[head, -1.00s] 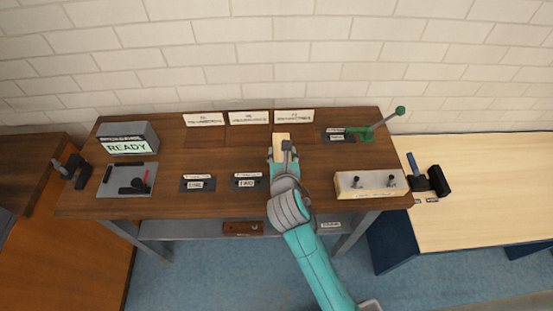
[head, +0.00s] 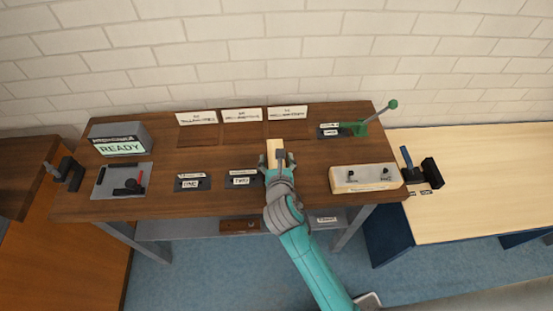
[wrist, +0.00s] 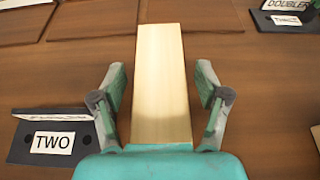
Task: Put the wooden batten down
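The wooden batten (wrist: 162,85) is a pale, flat-faced strip. In the wrist view it lies lengthwise between my gripper's fingers, with a visible gap on each side. In the head view the batten (head: 274,144) shows beyond my gripper (head: 276,162), over the middle of the dark brown bench (head: 225,158). My gripper (wrist: 162,90) is open around the batten, its two green-padded fingers apart from it. The batten appears to rest on the bench top; its near end is hidden by my gripper's body.
A plate marked TWO (wrist: 52,140) sits left of my gripper. A pale block with two knobs (head: 364,178) stands at right. A green lever (head: 372,122) is at the back right, and the READY box (head: 120,142) at the far left. Three signs (head: 242,115) line the back.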

